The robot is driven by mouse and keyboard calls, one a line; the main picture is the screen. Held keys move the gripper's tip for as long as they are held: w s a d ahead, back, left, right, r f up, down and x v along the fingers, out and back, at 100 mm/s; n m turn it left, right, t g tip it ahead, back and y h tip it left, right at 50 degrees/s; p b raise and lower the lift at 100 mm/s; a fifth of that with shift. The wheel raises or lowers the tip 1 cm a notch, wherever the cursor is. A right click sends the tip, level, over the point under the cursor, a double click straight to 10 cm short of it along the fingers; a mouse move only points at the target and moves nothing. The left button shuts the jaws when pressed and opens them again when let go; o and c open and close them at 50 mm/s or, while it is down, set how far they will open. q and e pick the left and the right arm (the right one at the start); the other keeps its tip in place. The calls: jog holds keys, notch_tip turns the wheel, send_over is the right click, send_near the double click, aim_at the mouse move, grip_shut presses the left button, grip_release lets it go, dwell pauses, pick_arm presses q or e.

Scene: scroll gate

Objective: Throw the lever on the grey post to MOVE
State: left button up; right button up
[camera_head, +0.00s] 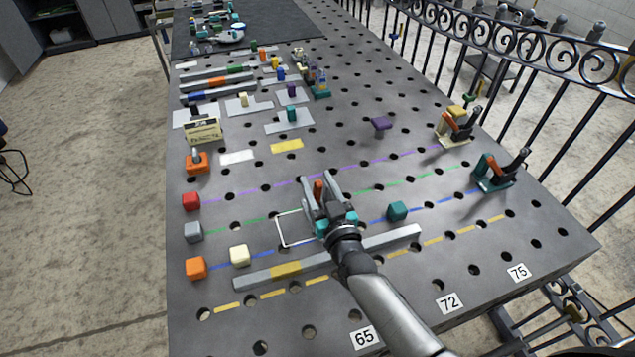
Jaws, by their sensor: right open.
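My right gripper (318,182) reaches in from the bottom right over the middle of the perforated grey table (365,165). Its two grey fingers are apart. A small upright orange-brown piece (319,190) shows between them; I cannot tell whether it is the lever or whether the fingers touch it. What stands below it is hidden by the gripper, and I cannot make out a grey post or the word MOVE. My left gripper is not in view.
A long grey bar (395,238) lies under my right arm. A teal block (397,211) sits right of the gripper. Red (191,201), grey (193,232) and orange (196,268) blocks line the left. An iron railing (540,55) runs behind.

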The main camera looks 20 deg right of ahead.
jog(key=shift+w, duration=0.25)
jog(key=shift+c, duration=0.4)
grip_shut()
dwell(0.9)
